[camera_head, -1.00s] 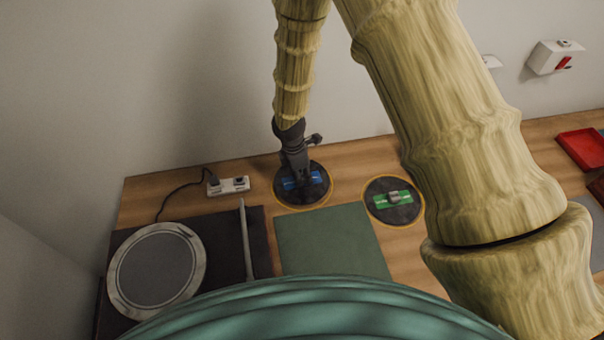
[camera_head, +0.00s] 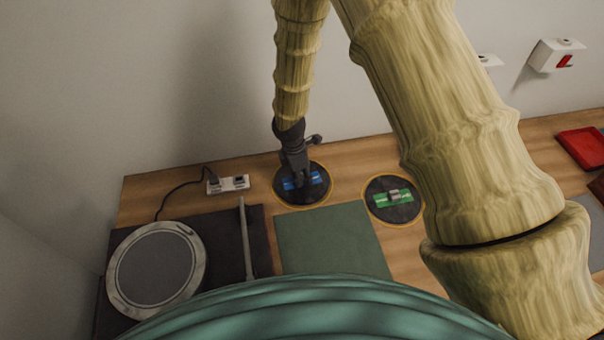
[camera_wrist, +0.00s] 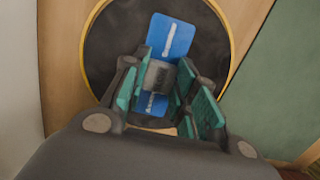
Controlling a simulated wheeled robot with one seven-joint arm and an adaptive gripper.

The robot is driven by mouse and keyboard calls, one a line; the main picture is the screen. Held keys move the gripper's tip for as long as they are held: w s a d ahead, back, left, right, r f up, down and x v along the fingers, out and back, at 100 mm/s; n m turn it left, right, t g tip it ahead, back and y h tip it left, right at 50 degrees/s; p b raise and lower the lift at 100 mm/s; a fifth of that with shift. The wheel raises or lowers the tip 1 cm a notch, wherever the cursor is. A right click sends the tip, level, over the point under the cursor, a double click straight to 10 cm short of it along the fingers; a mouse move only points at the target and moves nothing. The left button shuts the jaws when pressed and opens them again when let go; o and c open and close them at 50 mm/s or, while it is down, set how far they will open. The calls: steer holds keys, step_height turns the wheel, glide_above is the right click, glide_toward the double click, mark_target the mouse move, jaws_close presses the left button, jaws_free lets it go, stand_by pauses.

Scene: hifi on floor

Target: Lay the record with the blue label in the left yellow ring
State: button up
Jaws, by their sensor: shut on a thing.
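The record with the blue label (camera_wrist: 110,50) is a dark disc with a blue rectangular label and a grey knob at its centre. It appears to lie flat inside the left yellow ring (camera_wrist: 232,72), whose rim shows around it. In the head view the record (camera_head: 318,189) also sits within that ring. My gripper (camera_wrist: 165,85) points down over the middle of the record, its teal-padded fingers shut on the grey knob. The fingers hide part of the label and knob. The head view shows my gripper (camera_head: 300,181) at the same place.
A record with a green label (camera_head: 393,211) lies in the right yellow ring. A green mat (camera_head: 330,242) is in front, a turntable (camera_head: 155,270) at left, a power strip (camera_head: 228,184) behind it, and a red tray (camera_head: 582,149) at far right.

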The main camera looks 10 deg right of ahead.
steer(key=shift+f, duration=0.3)
stand_by(0.4)
steer(key=o, duration=1.1)
steer(key=shift+o, duration=0.2)
steer(key=shift+r, duration=0.1)
step_height(320, 180, up, 18)
steer(key=a+p, duration=0.1)
steer(key=p, duration=0.4)
steer(key=shift+a, duration=0.4)
steer(key=shift+s+d+f, duration=0.1)
steer(key=shift+f, duration=0.1)
stand_by(0.8)
